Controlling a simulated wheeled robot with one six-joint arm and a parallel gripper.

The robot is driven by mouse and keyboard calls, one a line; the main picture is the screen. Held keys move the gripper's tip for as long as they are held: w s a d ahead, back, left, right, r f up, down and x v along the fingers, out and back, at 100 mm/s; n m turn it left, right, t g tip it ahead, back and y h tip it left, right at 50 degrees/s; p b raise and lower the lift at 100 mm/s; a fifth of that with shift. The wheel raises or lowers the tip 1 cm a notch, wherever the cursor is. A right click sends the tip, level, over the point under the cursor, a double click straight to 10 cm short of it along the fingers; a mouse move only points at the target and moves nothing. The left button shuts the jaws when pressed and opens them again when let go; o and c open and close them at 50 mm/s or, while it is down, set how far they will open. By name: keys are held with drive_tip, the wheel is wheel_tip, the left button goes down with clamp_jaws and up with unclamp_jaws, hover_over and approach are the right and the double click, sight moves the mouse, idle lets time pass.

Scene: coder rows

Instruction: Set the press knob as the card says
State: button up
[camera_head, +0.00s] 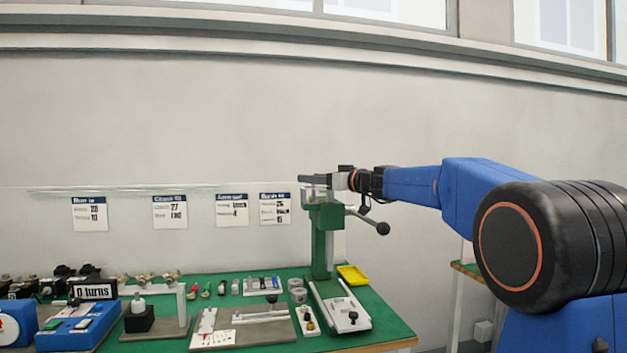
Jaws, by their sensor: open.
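My gripper (312,181) is at the end of my blue arm, level with the top of the press. It is open, and it overlaps the press head in the picture; I cannot tell whether it touches anything. The green press (322,240) stands upright at the right part of the bench. A lever with a black ball (382,228) slopes down to the right from its head. The press knob cannot be told apart behind my gripper. Several white cards with dark blue headings hang on the wall; the rightmost card (275,209) is nearest the press. Its small print is mostly unreadable.
Wall space above the cards is clear.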

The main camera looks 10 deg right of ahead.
drive_tip(key=shift+w, duration=0.15)
drive_tip(key=shift+c, duration=0.2)
drive_tip(key=c, duration=1)
drive_tip(key=shift+n+g+y, duration=0.4)
drive_tip(key=shift+y, duration=0.1)
drive_tip(key=shift+w+n+g+y, duration=0.1)
drive_tip(key=shift+n+g+y, duration=0.9)
drive_tip(key=shift+g+y, duration=0.1)
drive_tip(key=n+g+y, duration=0.1)
drive_tip(key=g, duration=0.1)
drive_tip(key=n+g+y, duration=0.1)
drive_tip(key=n+g, duration=0.1)
drive_tip(key=g, duration=0.1)
drive_tip(key=shift+n+y, duration=0.3)
drive_tip(key=shift+y, duration=0.1)
drive_tip(key=n+g, duration=0.2)
drive_tip(key=g, duration=0.2)
drive_tip(key=n+g+y, duration=0.1)
drive_tip(key=n+g, duration=0.2)
drive_tip(key=g, duration=0.1)
drive_tip(key=shift+n+g, duration=0.3)
